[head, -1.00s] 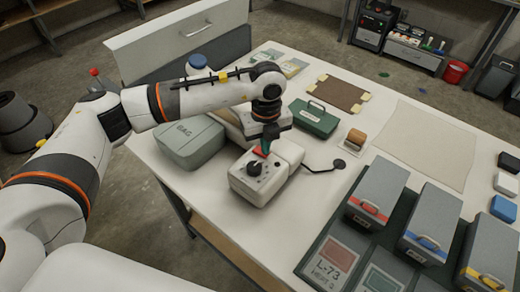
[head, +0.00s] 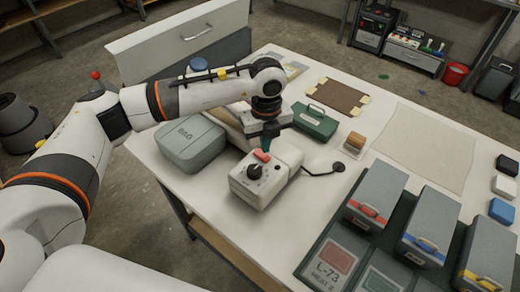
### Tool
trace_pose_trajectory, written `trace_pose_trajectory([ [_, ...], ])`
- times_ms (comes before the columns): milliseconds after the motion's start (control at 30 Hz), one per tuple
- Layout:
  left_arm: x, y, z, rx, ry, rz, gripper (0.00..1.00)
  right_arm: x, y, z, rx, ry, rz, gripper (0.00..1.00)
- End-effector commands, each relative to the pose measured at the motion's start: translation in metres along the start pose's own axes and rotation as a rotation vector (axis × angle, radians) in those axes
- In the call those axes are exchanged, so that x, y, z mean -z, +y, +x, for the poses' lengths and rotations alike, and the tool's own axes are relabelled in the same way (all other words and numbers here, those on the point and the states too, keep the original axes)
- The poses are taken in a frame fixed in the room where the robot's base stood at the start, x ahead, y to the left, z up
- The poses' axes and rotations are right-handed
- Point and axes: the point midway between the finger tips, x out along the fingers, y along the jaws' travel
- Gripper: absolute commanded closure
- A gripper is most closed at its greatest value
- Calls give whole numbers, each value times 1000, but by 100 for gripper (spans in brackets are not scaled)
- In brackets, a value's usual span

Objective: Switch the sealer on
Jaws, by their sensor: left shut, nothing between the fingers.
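The sealer (head: 262,190) is a cream box on the near left part of the table, with a black round knob (head: 254,172) and a small red rocker switch (head: 262,156) on its top. A black cord runs from its right side to a dark round piece on the table. My left gripper (head: 266,146) is shut and empty, pointing down just behind the red switch. I cannot tell whether its tips touch the switch. My right gripper does not show.
A grey-green case (head: 190,145) stands left of the sealer. A dark green box (head: 315,121) and a wooden-topped stamp (head: 355,141) are behind it. Grey boxes with coloured handles (head: 376,193) stand at right on a dark mat. The table front beside the sealer is clear.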

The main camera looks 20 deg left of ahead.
Motion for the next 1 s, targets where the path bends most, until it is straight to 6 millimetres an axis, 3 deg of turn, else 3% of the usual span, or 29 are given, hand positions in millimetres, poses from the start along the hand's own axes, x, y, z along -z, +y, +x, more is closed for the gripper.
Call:
trace_pose_trajectory([
  [500,0,0,-43,-1,1,0,100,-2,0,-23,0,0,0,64],
  [1000,0,0,-43,0,0,0,100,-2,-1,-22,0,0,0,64],
])
